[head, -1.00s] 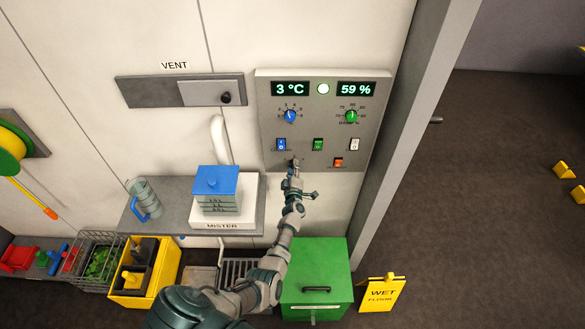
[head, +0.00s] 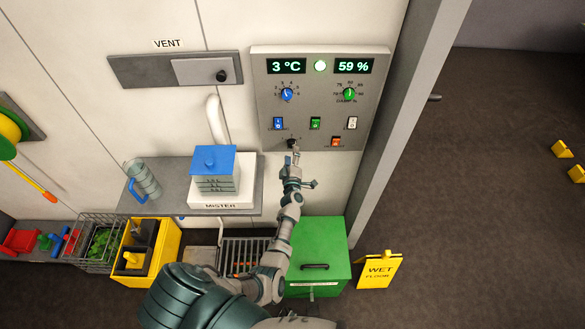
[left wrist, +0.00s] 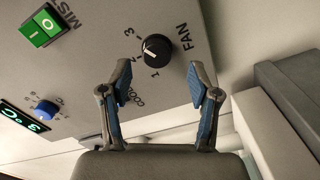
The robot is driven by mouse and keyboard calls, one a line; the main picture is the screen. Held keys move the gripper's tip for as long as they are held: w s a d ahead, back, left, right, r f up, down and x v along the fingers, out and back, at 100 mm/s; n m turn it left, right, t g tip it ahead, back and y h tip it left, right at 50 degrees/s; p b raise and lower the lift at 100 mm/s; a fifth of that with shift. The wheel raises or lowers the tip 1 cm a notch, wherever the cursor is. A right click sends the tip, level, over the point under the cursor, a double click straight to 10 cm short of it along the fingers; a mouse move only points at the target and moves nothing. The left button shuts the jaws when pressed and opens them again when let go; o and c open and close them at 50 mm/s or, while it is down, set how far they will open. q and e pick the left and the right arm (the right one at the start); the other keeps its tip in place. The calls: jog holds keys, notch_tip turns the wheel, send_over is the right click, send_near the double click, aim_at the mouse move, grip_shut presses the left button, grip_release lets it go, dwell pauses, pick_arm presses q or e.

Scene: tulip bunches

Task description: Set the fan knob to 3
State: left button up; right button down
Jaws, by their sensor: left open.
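The black fan knob (head: 291,143) sits at the bottom of the grey control panel (head: 263,100). In the left wrist view the knob (left wrist: 158,49) shows a white pointer mark near its left side, with FAN and the numbers 1 and 3 around it. I cannot tell for sure which number the pointer meets. My left gripper (head: 294,154) is open and empty just below the knob. In the left wrist view its fingers (left wrist: 158,72) spread to either side of the knob, which appears beyond their tips, apart from them. My right gripper is not in view.
The panel also has a blue dial (head: 287,94), a green dial (head: 349,93) and several rocker switches. A shelf (head: 170,198) with a white mister (head: 221,196) stands to the left. A green box (head: 325,250) is below. The wet-floor sign (head: 380,270) stands to the right.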

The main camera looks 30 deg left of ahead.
pick_arm(q)
jog(key=v, duration=0.8)
jog(key=shift+d, duration=0.25)
jog(key=shift+w+a, duration=0.15)
jog(key=s+d+f+m+g+h+b, duration=0.1)
jog(key=s+d+f+m+h, duration=0.3)
jog(key=f, duration=0.5)
jog(key=s+d+f+m+g+h+b, duration=0.15)
jog(key=d+f+m, duration=0.3)
jog(key=f, duration=0.55)
jog(key=s+d+f+m+g+h, duration=0.2)
jog(key=s+d+f, duration=0.1)
jog(key=s+f, duration=0.4)
jog(key=s+d+f+m+g+h, duration=0.1)
jog(key=s+d+f+m+h, duration=0.15)
jog(key=s+f, duration=0.45)
jog(key=s+a+f+m+g+b, duration=0.1)
jog(key=s+f+m+g, duration=0.1)
jog(key=s+f, duration=0.4)
jog(key=s+a+f+m+g+b, duration=0.1)
jog(key=s+f+m+g, duration=0.2)
jog(key=s, duration=1.4)
jog(key=s+a+f+m+g, duration=0.1)
jog(key=s+f+m+g, duration=0.2)
jog(key=s+f, duration=0.6)
jog(key=shift+s+a+g+y+b, duration=0.3)
jog(key=shift+s+g+y+b, duration=0.15)
jog(key=shift+s, duration=0.75)
